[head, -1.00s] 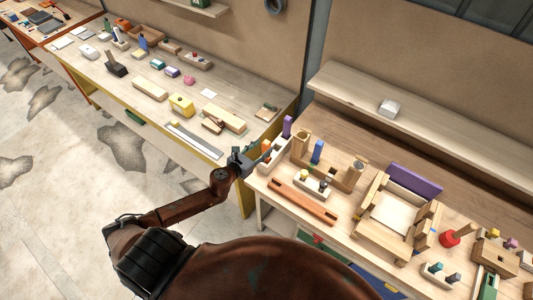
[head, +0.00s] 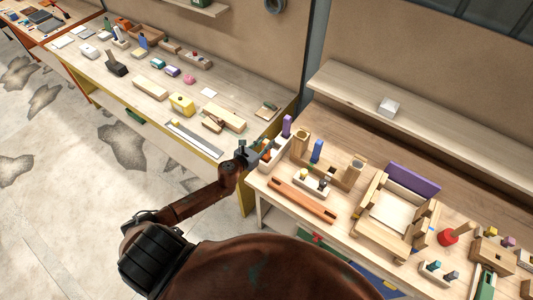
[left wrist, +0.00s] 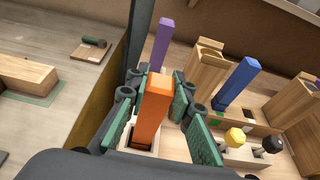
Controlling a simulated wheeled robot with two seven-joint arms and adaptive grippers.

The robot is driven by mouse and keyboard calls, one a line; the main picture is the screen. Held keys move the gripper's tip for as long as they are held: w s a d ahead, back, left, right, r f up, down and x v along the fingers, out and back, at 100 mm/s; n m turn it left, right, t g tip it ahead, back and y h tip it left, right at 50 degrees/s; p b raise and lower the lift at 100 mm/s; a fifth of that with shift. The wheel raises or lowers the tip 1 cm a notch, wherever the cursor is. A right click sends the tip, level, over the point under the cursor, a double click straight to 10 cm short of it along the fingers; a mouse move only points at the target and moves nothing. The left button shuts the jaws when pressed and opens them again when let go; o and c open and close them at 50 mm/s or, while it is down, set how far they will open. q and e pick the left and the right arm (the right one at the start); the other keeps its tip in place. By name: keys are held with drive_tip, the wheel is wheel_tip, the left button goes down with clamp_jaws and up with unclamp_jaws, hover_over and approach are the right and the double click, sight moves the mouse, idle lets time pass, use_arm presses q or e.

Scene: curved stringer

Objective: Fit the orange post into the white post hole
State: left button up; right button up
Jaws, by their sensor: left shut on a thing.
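The orange post (left wrist: 154,105) stands between the green fingers of my left gripper (head: 257,152) in the left wrist view. The gripper is shut on it. The post's lower end is at the opening of a white block (left wrist: 143,152), and I cannot tell how deep it sits. In the head view the white block (head: 272,160) lies at the left end of the right-hand bench, and the gripper mostly hides the orange post there. My right gripper is not in view.
A purple post (left wrist: 163,42) stands just beyond the orange one. A blue post (left wrist: 238,82) stands by wooden blocks to the right. A block with yellow and black knobs (head: 312,184) and a reddish wooden bar (head: 303,202) lie nearby on the bench.

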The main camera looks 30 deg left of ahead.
use_arm(q)
clamp_jaws()
